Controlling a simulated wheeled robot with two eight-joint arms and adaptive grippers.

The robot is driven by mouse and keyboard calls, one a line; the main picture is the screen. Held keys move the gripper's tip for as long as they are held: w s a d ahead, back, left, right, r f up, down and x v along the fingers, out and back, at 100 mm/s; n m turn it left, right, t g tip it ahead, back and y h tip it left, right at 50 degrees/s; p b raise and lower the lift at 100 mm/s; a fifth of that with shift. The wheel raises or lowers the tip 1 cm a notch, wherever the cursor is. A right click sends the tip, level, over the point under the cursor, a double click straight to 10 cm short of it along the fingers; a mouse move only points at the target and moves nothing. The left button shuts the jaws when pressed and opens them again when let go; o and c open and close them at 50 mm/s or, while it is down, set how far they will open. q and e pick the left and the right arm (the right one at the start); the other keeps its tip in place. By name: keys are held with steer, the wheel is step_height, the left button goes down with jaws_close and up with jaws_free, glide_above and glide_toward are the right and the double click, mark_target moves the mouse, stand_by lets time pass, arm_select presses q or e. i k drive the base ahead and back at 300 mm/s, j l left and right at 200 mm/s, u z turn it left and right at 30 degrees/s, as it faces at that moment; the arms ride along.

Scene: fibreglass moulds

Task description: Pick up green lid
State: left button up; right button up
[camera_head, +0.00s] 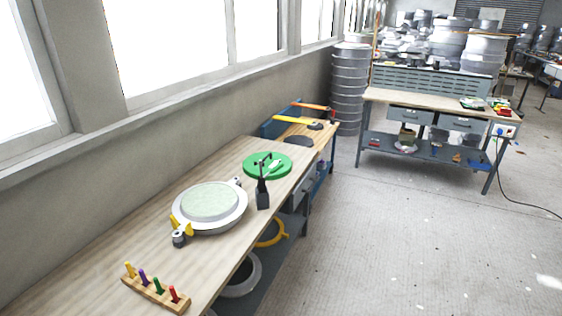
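The green lid (260,159) is a flat round disc lying on the wooden bench along the window wall, beyond the round mould. A dark upright object (263,199) stands at its near edge and covers part of it. A small pale item (275,163) shows over the lid; I cannot tell whether it rests on it.
A round grey mould (209,202) with a pale top and yellow clamps sits nearer on the bench (110,262). A wooden rack (155,294) with coloured pegs lies at the near end. Another workbench (430,100) stands across open floor (390,220).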

mark_target(270, 159)
steer(key=i+l+z, duration=0.25)
steer(key=i, duration=0.4)
steer(key=i+l+z, duration=0.25)
steer(key=i, duration=0.4)
steer(key=i+l+z, duration=0.25)
steer(key=i, duration=0.45)
steer(key=i+u, duration=0.35)
steer(key=i, duration=0.25)
steer(key=i+l+u, duration=0.15)
steer(key=i+u, duration=0.15)
steer(key=i, duration=0.3)
steer(key=i+u, duration=0.55)
steer(key=u, duration=0.15)
